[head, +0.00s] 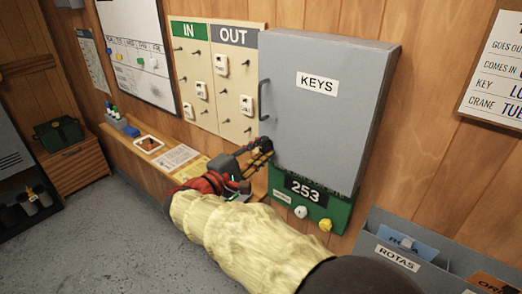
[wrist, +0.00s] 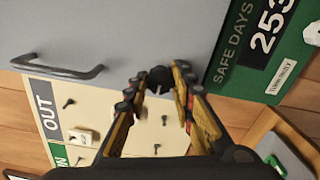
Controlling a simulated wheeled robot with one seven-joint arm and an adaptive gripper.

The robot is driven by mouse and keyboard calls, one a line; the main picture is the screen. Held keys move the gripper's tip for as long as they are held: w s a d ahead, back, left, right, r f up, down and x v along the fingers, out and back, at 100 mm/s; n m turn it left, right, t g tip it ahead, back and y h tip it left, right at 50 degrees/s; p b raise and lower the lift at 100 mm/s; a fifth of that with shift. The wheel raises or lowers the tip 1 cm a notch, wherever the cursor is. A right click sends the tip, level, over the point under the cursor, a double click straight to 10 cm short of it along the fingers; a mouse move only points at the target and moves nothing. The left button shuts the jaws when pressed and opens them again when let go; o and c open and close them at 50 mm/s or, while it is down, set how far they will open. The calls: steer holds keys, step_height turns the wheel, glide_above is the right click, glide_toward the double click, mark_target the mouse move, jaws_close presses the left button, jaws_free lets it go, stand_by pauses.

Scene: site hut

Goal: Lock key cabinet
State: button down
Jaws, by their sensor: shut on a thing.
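The grey key cabinet (head: 320,125) with a "KEYS" label hangs on the wood wall, its door shut or nearly so. A bar handle (head: 263,100) stands on the left side of the door and also shows in the wrist view (wrist: 65,72). My gripper (head: 264,150) is at the lower left of the door, below the handle. In the wrist view its fingers (wrist: 158,82) are closed on a small black round knob (wrist: 160,76) at the door's edge. The fingers partly hide the knob, so I cannot tell how it is turned.
The green safe-days board (head: 306,188) reading 253 is just under the cabinet. The IN/OUT board (head: 212,75) with hooks and tags is to the left. A grey rotas rack (head: 410,260) is at the lower right. A narrow ledge (head: 150,158) runs along the wall.

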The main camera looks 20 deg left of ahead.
steer(key=c, duration=1.5)
jaws_free()
steer(key=shift+s, duration=0.1)
steer(key=v, duration=1.1)
steer(key=shift+s+a, duration=0.15)
steer(key=shift+s, duration=0.25)
